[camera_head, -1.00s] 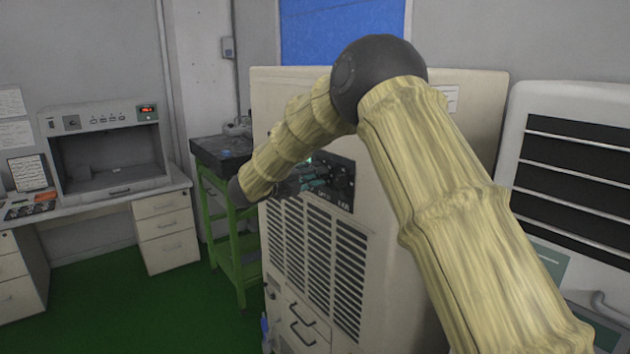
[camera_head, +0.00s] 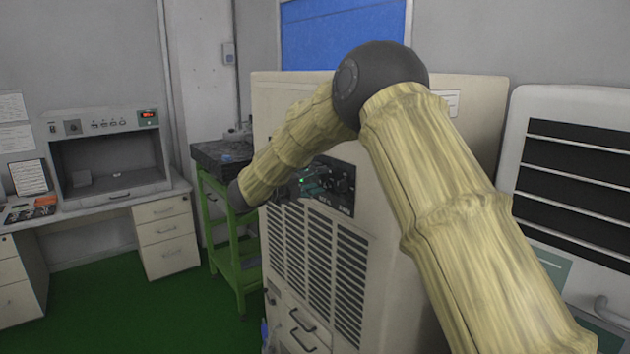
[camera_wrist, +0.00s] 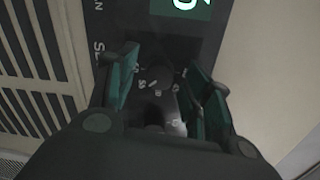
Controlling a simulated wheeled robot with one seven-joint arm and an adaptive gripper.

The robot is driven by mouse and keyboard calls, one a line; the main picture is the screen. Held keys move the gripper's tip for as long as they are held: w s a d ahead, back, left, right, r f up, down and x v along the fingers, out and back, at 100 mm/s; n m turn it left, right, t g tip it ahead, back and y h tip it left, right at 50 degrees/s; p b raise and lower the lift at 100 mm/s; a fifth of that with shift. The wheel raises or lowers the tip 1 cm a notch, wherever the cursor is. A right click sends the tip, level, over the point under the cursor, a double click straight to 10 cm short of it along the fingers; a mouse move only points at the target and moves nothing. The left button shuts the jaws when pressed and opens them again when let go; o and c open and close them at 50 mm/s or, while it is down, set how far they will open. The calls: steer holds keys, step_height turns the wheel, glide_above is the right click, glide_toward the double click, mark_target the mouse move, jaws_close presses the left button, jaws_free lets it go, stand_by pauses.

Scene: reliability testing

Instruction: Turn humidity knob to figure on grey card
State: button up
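The control panel (camera_head: 340,190) is a dark plate on the front of the beige cabinet, with a small green light. In the wrist view a knob (camera_wrist: 158,80), dark and round with small white marks around it, sits on the panel. My gripper (camera_wrist: 165,66) is open, its teal fingers on either side of the knob; whether they touch it I cannot tell. A lit green display (camera_wrist: 186,6) is cut off at the top edge, so its figure is only partly seen. I cannot make out a grey card with a figure.
The beige cabinet (camera_head: 385,240) has vents and drawer handles below the panel. A green stand (camera_head: 238,262) with a dark top is to its left. A desk with a white box-shaped unit (camera_head: 108,160) stands further left. A white louvred unit (camera_head: 520,125) is at right.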

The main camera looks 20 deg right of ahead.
steer(key=v, duration=1.2)
stand_by(0.3)
